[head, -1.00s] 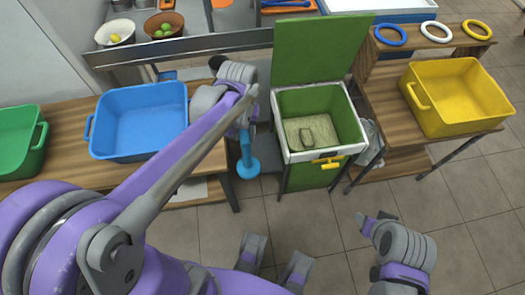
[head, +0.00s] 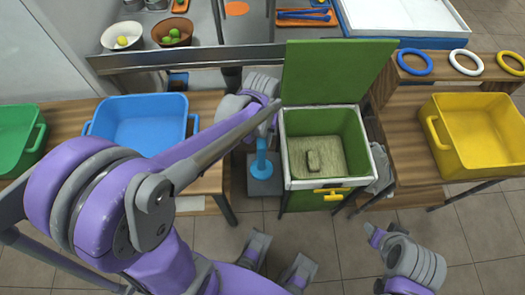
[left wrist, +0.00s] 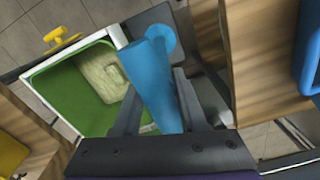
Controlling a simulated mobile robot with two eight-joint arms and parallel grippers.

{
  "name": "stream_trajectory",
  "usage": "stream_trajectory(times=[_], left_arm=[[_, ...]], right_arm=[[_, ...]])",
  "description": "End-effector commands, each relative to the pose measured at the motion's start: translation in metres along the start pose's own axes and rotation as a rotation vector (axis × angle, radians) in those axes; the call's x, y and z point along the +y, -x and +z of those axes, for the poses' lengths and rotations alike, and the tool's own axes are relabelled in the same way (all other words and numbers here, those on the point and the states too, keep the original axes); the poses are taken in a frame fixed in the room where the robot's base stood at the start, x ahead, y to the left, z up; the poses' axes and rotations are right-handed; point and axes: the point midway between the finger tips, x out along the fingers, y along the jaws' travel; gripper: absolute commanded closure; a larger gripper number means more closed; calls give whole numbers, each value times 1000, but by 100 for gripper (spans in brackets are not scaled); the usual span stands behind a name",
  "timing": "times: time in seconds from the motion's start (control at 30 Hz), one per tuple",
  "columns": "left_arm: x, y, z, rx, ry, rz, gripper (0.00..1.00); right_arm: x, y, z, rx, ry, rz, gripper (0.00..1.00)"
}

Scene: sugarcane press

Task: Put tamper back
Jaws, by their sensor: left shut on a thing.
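The tamper (head: 261,165) is blue, with a round foot at its lower end. My left gripper (head: 265,135) is shut on its shaft, just left of the green press box (head: 330,199). In the left wrist view the tamper (left wrist: 150,80) lies between the fingers, with its round foot over a dark grey square plate (left wrist: 139,26). That plate also shows in the head view (head: 279,187), under the foot. I cannot tell whether the foot touches it. My right gripper (head: 381,230) is at the lower right, away from everything; its finger opening is unclear.
The press box's green lid (head: 335,70) stands open, and a small block lies on the pale material inside. A blue tub (head: 140,145) is on the left table and a yellow tub (head: 437,140) on the right one. Floor in front is clear.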

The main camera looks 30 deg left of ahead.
Motion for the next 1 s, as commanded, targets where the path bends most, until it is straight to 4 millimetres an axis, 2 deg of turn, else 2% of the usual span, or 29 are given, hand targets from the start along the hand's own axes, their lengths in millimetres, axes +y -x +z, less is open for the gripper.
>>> stream_trajectory(times=[0.4, 0.83, 0.87, 1.0], left_arm=[[0, -49, 0, 0, 0, 0, 100], [0, -55, 0, 0, 0, 0, 100], [0, -54, 0, 0, 0, 0, 53], [0, -53, 0, 0, 0, 0, 28]], right_arm=[[0, -8, 5, -3, 0, 0, 48], [0, -12, 7, -4, 0, 0, 48], [0, -11, 6, -4, 0, 0, 48], [0, -10, 6, -4, 0, 0, 48]])
